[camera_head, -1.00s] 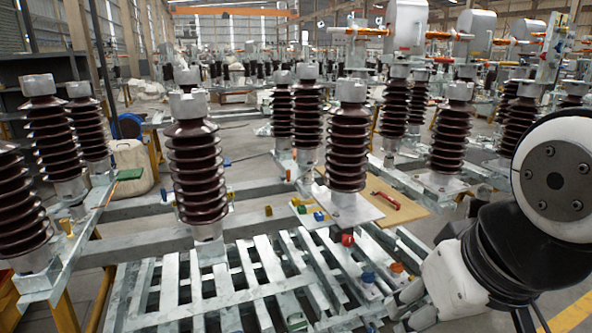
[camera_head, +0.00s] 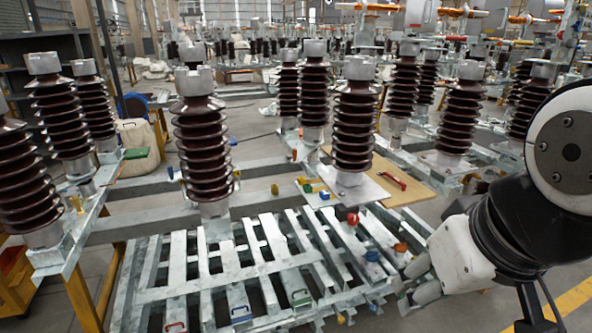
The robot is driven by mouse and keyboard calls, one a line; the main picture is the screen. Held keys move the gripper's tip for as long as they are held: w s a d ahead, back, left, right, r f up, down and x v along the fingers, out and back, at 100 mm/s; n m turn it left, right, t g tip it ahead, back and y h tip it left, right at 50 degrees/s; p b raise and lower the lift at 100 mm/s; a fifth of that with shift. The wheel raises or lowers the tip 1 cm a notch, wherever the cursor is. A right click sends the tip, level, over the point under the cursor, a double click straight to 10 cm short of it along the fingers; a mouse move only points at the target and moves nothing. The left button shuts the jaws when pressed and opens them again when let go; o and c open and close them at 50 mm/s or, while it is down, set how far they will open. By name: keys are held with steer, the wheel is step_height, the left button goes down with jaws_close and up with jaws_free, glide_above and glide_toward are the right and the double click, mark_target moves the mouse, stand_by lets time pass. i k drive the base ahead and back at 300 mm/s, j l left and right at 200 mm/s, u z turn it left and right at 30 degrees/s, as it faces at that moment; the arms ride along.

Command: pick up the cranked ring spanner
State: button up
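I cannot make out a cranked ring spanner for certain. A slim red tool (camera_head: 392,180) lies on the tan board at centre right, but its ends are too small to tell its type. My gripper (camera_head: 404,287) is at the lower right, beside the right edge of the slatted metal frame. Its two grey fingers are apart, with nothing visible between them. The red tool is farther back, beyond my gripper and well apart from it.
The slatted metal frame (camera_head: 160,294) fills the lower middle, with small red, green, blue and orange items on it. Tall brown ribbed insulators (camera_head: 204,150) stand around it as obstacles. The tan board (camera_head: 420,191) has bare room. A green item (camera_head: 136,153) sits at left.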

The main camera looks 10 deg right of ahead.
mark_target(403, 185)
steer(key=i+l, duration=0.45)
steer(key=i+l+z, duration=0.1)
steer(key=i+l, duration=0.35)
steer(key=i, duration=0.15)
steer(key=i+l, duration=0.4)
steer(key=i, duration=0.15)
steer(key=i+l+z, duration=0.1)
steer(key=i+l, duration=0.35)
steer(key=i, duration=0.05)
